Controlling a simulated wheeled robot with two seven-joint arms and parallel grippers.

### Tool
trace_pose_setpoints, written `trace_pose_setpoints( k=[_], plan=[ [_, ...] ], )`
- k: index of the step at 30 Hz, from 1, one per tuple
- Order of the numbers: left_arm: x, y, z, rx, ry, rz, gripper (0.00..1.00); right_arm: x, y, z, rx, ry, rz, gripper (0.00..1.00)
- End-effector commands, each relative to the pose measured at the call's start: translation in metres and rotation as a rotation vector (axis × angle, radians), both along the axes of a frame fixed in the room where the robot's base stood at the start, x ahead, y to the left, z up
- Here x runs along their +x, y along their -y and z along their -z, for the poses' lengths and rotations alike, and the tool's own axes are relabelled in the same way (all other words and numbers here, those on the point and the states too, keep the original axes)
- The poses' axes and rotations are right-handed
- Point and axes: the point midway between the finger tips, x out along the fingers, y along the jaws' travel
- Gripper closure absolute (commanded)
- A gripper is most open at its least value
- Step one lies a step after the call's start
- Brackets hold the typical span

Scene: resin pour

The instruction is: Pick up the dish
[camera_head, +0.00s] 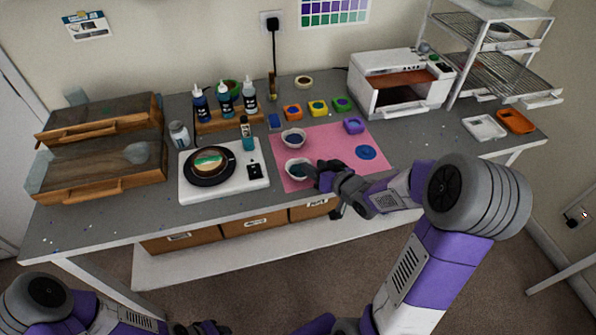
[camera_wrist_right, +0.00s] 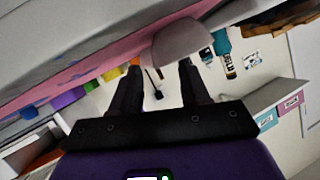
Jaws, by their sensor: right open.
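A small pale bowl-like dish (camera_head: 297,172) with dark teal contents stands near the front edge of the pink mat. A second pale dish (camera_head: 293,141) with dark blue contents stands behind it. My right gripper (camera_head: 320,176) is at the right side of the front dish, open. In the right wrist view the rounded side of a pale dish (camera_wrist_right: 178,42) shows just beyond the open fingers (camera_wrist_right: 157,72); I cannot tell whether they touch it. My left gripper (camera_head: 202,328) is a dark shape at the bottom edge, mostly cut off.
The pink mat (camera_head: 338,140) also carries a blue round patch (camera_head: 366,152). A white turntable unit (camera_head: 225,189) stands to its left. Bottles (camera_head: 224,99) and colored pots (camera_head: 318,108) stand behind. A white oven (camera_head: 392,80) and wire rack (camera_head: 485,68) are at the right.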

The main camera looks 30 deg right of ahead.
Motion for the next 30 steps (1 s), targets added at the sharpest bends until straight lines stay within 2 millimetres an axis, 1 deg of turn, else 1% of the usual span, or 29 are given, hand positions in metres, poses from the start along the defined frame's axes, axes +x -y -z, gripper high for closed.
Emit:
trace_pose_setpoints(
  k=[1,6,9,15,24,30],
  plan=[
    [0.000,0.000,0.006,0.000,0.000,0.000,0.57,0.008,-0.003,0.006,0.000,0.000,-0.003,0.55],
    [0.000,0.000,0.011,0.000,0.000,0.000,0.57,0.029,-0.005,0.013,0.000,-0.001,-0.004,0.55],
    [0.000,0.000,0.012,0.000,0.001,0.000,0.57,0.033,-0.005,0.014,-0.001,-0.002,-0.002,0.55],
    [0.000,0.000,0.011,0.000,0.001,0.000,0.57,0.033,-0.005,0.014,0.000,-0.002,-0.001,0.55],
    [0.000,0.000,0.011,0.000,0.001,0.000,0.57,0.033,-0.005,0.014,0.000,-0.002,-0.001,1.00],
    [0.000,0.000,0.011,0.000,0.001,0.000,0.57,0.033,-0.005,0.014,0.000,-0.004,-0.001,1.00]
  ],
)
